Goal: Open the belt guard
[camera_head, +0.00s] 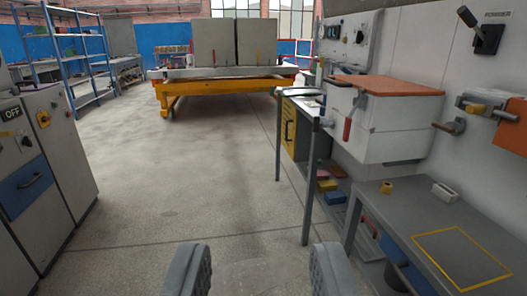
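My gripper (260,270) shows at the bottom of the view, its two dark fingers wide apart with only floor between them. It is open and empty. I cannot tell for sure which thing is the belt guard. A white box with an orange lid (386,86) is fixed to the wall panel at the right; its lid is down. An orange part (512,128) sits at the right edge, cut off by the frame, beside a latch-like piece with a yellow block (474,108). All of these are well away from my gripper.
A grey bench (400,205) with a yellow outlined square stands at the lower right. A narrow table leg (306,185) stands left of it. A cabinet marked OFF (40,150) is at the left. A yellow-framed table (225,85) stands at the back. The middle floor (180,170) is clear.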

